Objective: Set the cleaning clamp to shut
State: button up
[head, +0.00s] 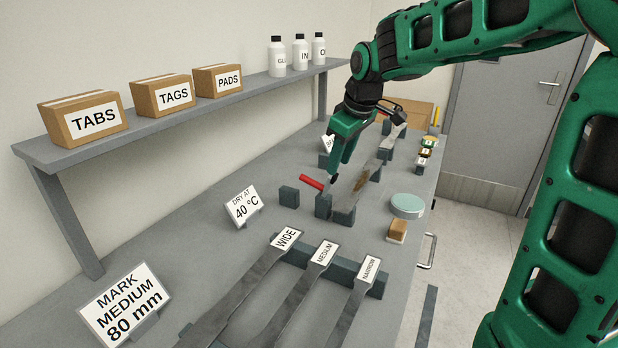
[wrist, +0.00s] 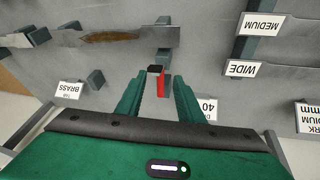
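The cleaning clamp (head: 323,206) is a dark block on the bench with a red lever (head: 311,183) at its top. The lever points left in the head view, away from the metal strip. A brown-stained metal strip (head: 362,183) lies beside the clamp at its right; it also shows in the wrist view (wrist: 115,38). My gripper (head: 333,182) points down over the clamp. In the wrist view my gripper (wrist: 159,82) is open, with the red lever (wrist: 163,85) between its fingers and gaps at the sides. Whether a finger touches the lever is unclear.
Labelled strips in a rack (head: 343,275) stand in front. A "DRY AT 40 °C" sign (head: 243,206) and a small dark block (head: 289,197) stand left. A teal-lidded round tub (head: 407,203) and a brown block (head: 397,228) are right. A shelf (head: 190,105) runs along the wall.

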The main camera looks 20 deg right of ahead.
jog(key=n+y, duration=0.1)
jog(key=n, duration=0.1)
send_near(308, 178)
jog(key=shift+t, duration=0.3)
jog(key=x, duration=0.9)
jog(key=shift+s+f, duration=0.1)
jog(key=shift+s, duration=0.05)
grip_shut()
